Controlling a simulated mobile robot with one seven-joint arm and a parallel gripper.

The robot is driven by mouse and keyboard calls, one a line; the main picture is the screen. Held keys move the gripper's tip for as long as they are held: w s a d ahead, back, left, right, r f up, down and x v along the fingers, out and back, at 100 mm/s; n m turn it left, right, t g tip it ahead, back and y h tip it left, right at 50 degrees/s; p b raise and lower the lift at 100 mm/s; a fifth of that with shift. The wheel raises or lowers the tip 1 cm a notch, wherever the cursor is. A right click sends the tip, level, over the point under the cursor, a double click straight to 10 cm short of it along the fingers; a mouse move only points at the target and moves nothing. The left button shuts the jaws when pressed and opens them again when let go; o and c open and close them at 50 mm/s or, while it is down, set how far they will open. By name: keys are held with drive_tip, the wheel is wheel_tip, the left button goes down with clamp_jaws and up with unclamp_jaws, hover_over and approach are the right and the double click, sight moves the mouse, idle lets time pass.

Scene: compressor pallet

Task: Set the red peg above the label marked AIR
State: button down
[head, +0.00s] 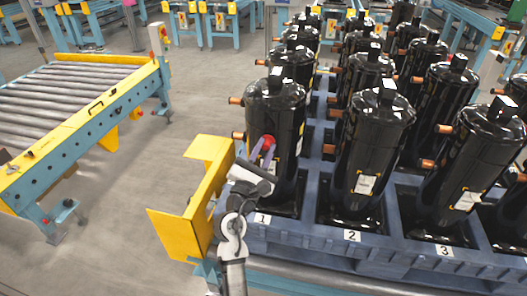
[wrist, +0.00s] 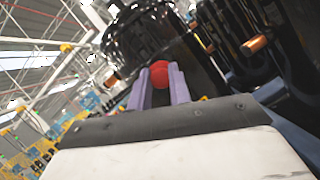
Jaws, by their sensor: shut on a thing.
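The red peg (head: 267,142) shows as a small round red end in front of the first black compressor (head: 275,105). My gripper (head: 262,152) is shut on it, with its two purple fingers reaching up from the lower left. In the wrist view the red peg (wrist: 159,74) sits between the fingertips (wrist: 158,84), with the dark compressor shell behind it. I cannot tell whether the peg touches the compressor. No label reading AIR can be made out. White labels show on the compressors, such as one on the second compressor (head: 366,184), but their text is too small to read.
Several black compressors with copper stubs stand in a blue pallet (head: 300,237) numbered 1, 2 and 3 along its front. A yellow bracket (head: 182,232) stands left of my arm. A roller conveyor (head: 75,95) is at the left, with clear floor between.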

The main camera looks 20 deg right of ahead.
drive_tip(key=shift+w+d, duration=0.1)
drive_tip(key=shift+w, duration=0.1)
drive_tip(key=c, duration=1.2)
unclamp_jaws()
